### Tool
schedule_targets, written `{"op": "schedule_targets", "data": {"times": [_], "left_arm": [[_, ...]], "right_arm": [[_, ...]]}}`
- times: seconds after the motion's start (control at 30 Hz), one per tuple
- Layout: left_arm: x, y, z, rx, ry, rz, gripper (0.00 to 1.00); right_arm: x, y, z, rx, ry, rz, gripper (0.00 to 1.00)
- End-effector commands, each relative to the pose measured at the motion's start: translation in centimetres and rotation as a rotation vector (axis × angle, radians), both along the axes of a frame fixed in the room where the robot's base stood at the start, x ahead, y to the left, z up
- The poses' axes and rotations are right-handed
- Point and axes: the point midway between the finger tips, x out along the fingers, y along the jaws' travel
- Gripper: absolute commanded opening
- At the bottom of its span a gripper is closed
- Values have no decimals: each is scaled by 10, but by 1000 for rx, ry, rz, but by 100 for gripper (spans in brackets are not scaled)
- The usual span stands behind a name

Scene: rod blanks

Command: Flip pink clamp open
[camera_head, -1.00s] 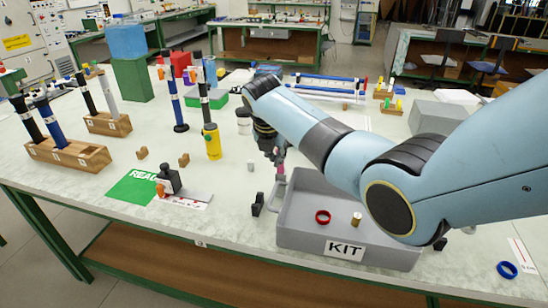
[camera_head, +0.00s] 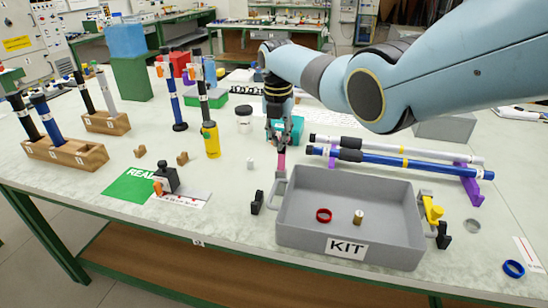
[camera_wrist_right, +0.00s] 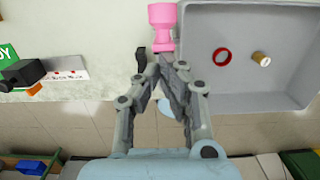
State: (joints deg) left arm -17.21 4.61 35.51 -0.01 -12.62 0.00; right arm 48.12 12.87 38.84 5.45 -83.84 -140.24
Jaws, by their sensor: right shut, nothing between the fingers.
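The pink clamp (camera_head: 281,164) stands upright at the left end of the grey KIT tray (camera_head: 350,184). In the right wrist view the pink clamp (camera_wrist_right: 161,27) shows beside the tray's left wall, just beyond the fingertips. My right gripper (camera_head: 277,141) hangs pointing down right above the clamp in the head view and partly hides its top. In the wrist view its fingers (camera_wrist_right: 170,60) are closed together with nothing between them. I cannot tell whether they touch the clamp. My left gripper is in neither view.
The tray holds a red ring (camera_head: 323,215) and a brass cylinder (camera_head: 358,217). A yellow clamp (camera_head: 433,210) is at its right end. White and blue rods lie on purple supports (camera_head: 471,185) behind it. A yellow cylinder (camera_head: 211,140) stands left. A blue ring (camera_head: 513,268) lies front right.

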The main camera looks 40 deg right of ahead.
Motion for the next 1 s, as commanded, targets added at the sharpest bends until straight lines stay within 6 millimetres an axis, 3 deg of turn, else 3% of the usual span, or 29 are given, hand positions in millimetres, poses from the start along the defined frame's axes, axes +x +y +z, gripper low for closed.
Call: {"op": "schedule_targets", "data": {"times": [0.77,1.0], "left_arm": [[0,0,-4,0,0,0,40],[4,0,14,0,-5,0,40]], "right_arm": [[4,-5,1,-2,-1,0,0],[2,7,9,0,0,-2,0]]}}
